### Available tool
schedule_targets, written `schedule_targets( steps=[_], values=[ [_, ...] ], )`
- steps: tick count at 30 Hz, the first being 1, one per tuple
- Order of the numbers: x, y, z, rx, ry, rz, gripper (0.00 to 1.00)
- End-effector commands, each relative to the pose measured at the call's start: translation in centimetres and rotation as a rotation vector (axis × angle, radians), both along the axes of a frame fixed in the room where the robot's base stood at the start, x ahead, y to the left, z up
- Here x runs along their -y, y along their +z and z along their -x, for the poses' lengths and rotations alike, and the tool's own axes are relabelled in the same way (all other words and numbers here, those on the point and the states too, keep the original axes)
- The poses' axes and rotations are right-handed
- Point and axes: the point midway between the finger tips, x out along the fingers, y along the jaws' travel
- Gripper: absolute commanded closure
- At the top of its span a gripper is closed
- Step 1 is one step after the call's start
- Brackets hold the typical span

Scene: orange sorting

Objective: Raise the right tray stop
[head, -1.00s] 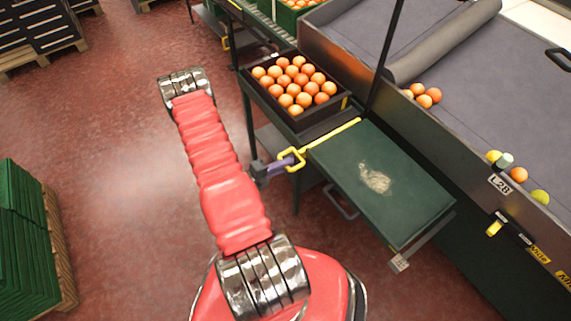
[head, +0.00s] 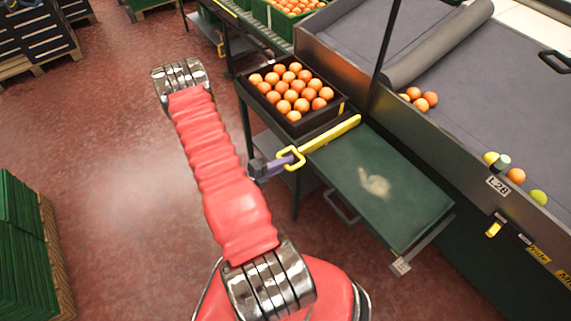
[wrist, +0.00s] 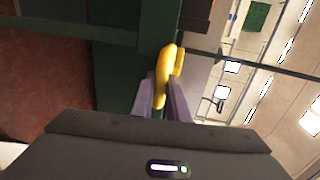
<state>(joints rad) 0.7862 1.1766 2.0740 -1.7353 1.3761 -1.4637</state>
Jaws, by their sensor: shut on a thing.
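The tray stop is a yellow bar (head: 335,132) running across the green table between the crate of oranges and the bare green top. It stands up above the surface with its yellow face showing. Its yellow loop handle (head: 297,164) sticks out past the table's left edge. My gripper (head: 283,164) is shut on this loop, reaching it from the left. In the wrist view the loop (wrist: 167,62) sits at the tips of the purple fingers (wrist: 163,95). Where the fingers meet the loop is partly hidden.
A black crate of oranges (head: 324,116) rests directly behind the stop. The green table top (head: 410,205) in front is bare apart from a pale worn patch. A grey sorting belt (head: 460,110) with a few fruits stands at the right. Red floor lies open at the left.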

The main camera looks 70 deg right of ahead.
Motion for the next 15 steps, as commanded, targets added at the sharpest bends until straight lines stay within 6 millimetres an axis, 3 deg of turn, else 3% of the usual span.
schedule_targets(
  steps=[1,2,9,15],
  values=[
    [0.01,0.48,0.08,-0.007,-0.004,0.011,1.00],
    [0.01,0.50,0.06,-0.007,-0.003,0.012,0.84],
    [0.02,0.38,-0.04,-0.005,-0.001,0.010,0.68],
    [0.01,0.31,-0.09,-0.005,0.000,0.008,0.68]
  ],
)
